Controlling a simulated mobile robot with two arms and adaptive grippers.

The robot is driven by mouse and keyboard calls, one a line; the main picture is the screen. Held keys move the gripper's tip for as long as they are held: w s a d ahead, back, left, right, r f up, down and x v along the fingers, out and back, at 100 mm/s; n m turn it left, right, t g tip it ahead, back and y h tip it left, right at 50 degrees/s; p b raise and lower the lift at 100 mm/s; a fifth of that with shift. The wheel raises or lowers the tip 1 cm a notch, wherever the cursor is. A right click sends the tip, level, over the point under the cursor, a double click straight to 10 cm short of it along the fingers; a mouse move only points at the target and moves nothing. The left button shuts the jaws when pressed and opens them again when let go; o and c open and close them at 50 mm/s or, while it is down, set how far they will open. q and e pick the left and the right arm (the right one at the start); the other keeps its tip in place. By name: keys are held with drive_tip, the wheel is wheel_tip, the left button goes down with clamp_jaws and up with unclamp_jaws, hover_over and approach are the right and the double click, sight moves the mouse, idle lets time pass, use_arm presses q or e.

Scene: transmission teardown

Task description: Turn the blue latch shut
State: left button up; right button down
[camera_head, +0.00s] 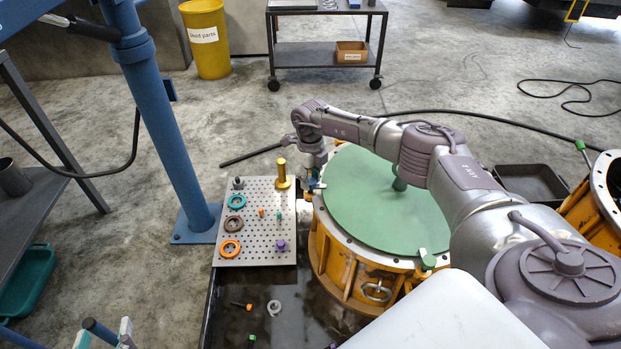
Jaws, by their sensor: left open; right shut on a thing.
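A yellow ring-shaped housing (336,256) stands on the dark floor tray with a round green cover (366,200) on top. At its left rim is a small blue latch (313,186). My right gripper (316,172) reaches in from the right, over the cover, and points down at this latch. It is shut, with the latch at its fingertips. The fingers are small here and partly hide the latch, so its exact angle is hard to tell.
A perforated plate (258,248) with coloured rings, pegs and a gold cylinder (283,174) lies just left of the housing. A green clamp (428,260) sits at the cover's front right edge. A blue post (165,130) stands further left. Loose parts lie in the dark tray (230,291).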

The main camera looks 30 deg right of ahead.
drive_tip(key=c, duration=0.8)
unclamp_jaws()
drive_tip(key=shift+o, duration=0.2)
wheel_tip(320, 180, up, 12)
